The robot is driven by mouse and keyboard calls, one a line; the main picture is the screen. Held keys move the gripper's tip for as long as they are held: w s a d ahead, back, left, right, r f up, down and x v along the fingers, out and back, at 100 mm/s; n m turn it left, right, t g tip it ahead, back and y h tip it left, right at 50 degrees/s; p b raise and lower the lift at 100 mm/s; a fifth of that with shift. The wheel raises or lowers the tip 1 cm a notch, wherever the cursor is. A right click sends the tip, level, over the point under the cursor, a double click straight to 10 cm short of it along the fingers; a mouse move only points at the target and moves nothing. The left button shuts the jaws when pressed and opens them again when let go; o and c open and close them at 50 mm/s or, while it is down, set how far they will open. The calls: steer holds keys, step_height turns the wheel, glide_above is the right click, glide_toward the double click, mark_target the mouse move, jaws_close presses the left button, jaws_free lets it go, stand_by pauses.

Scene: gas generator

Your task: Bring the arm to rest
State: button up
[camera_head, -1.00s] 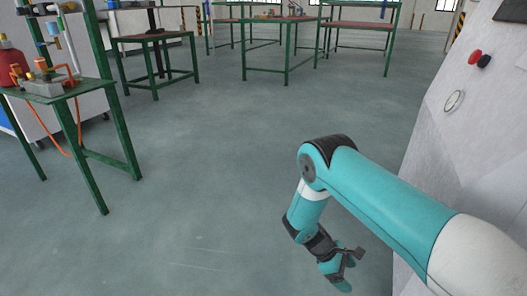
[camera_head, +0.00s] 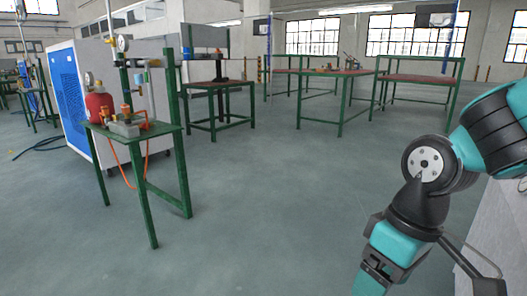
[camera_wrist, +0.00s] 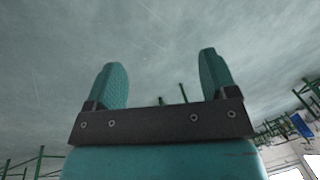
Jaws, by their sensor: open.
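My gripper (camera_wrist: 163,80) shows in the wrist view with its two teal fingers well apart. The fingertips are not clear in that view. The arm touches nothing that I can see.
A small green table (camera_head: 172,130) with a red bottle (camera_head: 99,108) and gauge fittings stands at the left. A blue-and-white cabinet (camera_head: 63,88) is behind it. Green workbenches (camera_head: 340,105) stand farther back. The middle floor (camera_head: 270,200) is clear.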

steer(key=s+a+r+y+p, duration=0.2)
steer(key=s+r, duration=0.4)
steer(key=s, duration=0.2)
step_height(320, 180, up, 37)
steer(key=p, duration=3.6)
steer(key=shift+f+p, duration=0.15)
steer(key=shift+p, duration=0.15)
